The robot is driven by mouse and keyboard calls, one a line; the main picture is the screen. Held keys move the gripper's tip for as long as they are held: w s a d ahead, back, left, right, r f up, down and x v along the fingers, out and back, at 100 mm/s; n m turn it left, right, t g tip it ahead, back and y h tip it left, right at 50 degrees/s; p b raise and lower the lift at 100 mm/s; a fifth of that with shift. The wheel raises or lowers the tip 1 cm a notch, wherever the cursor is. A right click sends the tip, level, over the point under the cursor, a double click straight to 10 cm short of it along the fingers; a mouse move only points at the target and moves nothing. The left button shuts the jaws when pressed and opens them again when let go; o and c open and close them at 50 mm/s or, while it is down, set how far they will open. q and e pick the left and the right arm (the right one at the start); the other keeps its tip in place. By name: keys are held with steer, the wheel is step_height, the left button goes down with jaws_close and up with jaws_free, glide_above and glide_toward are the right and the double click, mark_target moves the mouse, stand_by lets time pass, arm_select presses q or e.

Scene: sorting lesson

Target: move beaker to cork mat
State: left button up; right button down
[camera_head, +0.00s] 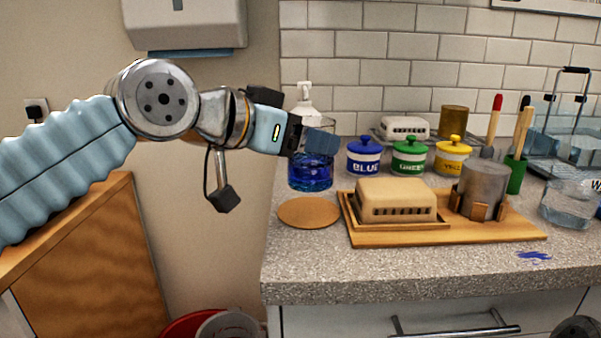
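A clear beaker (310,178) with blue liquid stands on the counter, just behind the round cork mat (309,213). The mat is bare and lies near the counter's left edge. My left arm comes in from the left, and my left gripper (321,142) is in front of the beaker's upper part, hiding some of its wall. Its fingers are seen side-on, so I cannot tell whether they are open, shut or touching the glass. My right gripper is not in view.
A white pump bottle (305,103) stands behind the beaker. A wooden tray (460,232) with a beige block (395,199) and metal cup (484,188) is right of the mat. Blue, green and yellow lidded pots (364,157) stand behind. A glass vessel (568,206) is far right.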

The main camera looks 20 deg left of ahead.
mark_target(301, 168)
arm_select(q)
steer(key=shift+w+a+f, duration=0.15)
steer(key=shift+w+f, duration=0.5)
steer(key=shift+f, duration=0.15)
steer(key=f, duration=0.1)
steer(key=w+f, duration=0.1)
steer(key=f, duration=0.1)
steer(key=shift+a, duration=0.15)
steer(key=shift+s+f, duration=0.1)
steer(key=shift+f, duration=0.45)
steer(key=shift+f+b, duration=0.1)
steer(key=shift+b, duration=0.25)
steer(key=shift+f, duration=0.1)
steer(key=o, duration=1.2)
steer(key=shift+r, duration=0.3)
steer(key=v, duration=1.2)
steer(key=shift+b, duration=0.3)
